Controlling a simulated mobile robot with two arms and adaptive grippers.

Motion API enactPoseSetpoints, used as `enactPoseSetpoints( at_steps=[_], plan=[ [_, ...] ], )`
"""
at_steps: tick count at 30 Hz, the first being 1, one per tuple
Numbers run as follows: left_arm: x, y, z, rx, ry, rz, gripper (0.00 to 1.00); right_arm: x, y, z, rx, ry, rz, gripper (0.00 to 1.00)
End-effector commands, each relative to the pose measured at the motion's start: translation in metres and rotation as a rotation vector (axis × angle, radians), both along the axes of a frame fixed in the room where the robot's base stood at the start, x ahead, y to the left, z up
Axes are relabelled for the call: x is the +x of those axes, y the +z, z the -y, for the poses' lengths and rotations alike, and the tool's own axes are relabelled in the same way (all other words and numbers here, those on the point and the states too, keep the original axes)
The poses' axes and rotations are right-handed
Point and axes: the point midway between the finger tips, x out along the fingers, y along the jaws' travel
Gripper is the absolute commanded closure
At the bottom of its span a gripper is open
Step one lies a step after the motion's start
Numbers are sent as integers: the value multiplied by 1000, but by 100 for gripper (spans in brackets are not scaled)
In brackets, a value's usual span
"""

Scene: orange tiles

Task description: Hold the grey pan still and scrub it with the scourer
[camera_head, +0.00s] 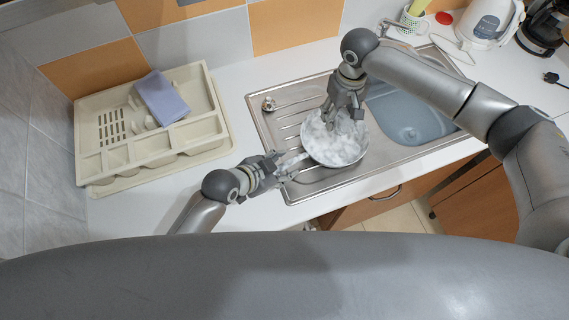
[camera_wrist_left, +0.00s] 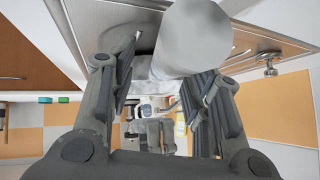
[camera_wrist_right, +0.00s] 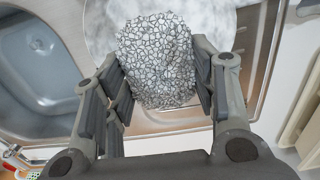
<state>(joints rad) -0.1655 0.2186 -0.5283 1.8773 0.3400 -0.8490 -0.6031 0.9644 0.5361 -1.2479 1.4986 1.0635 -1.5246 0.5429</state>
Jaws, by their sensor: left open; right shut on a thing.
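The grey pan (camera_head: 322,155) lies on the sink's drainboard with white foam inside it. Its handle (camera_head: 292,162) points left toward my left gripper (camera_head: 281,168). In the left wrist view the handle (camera_wrist_left: 193,38) is a thick pale cylinder reaching in between the spread fingers (camera_wrist_left: 165,80). That gripper is open; I cannot tell whether a finger touches the handle. My right gripper (camera_head: 345,110) is over the pan from above. In the right wrist view it is shut on the silver mesh scourer (camera_wrist_right: 157,60), over the foamy pan (camera_wrist_right: 100,25). In the head view the gripper largely hides the scourer.
The sink basin (camera_head: 410,118) is right of the pan. A beige dish rack (camera_head: 215,110) with a lilac block (camera_head: 162,97) stands at the left. A tap (camera_head: 395,28), a green-white holder (camera_head: 412,18) and a white kettle (camera_head: 488,22) are at the back. Counter between rack and sink is clear.

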Motion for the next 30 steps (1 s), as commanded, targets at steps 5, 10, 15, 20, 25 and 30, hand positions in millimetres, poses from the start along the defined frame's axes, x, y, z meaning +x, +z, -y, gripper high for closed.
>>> enactPoseSetpoints(
  at_steps=[5, 10, 15, 20, 25, 30],
  plan=[
    [9, -12, 9, 0, 1, 0, 55, 0, 0, 0, 0, 0, 0, 67],
    [11, -16, 12, 0, 0, 0, 55, 0, 0, 0, 0, 0, 0, 67],
    [11, -16, 12, 0, 0, 0, 55, 0, 0, 0, 0, 0, 0, 67],
    [11, -16, 12, 0, 0, 0, 66, 0, 0, 0, 0, 0, 0, 67],
    [11, -16, 12, 0, 0, 0, 88, 0, 0, 0, 0, 0, 0, 67],
    [11, -16, 12, 0, 1, -1, 100, 0, 0, 0, 0, 0, 0, 67]
  ],
)
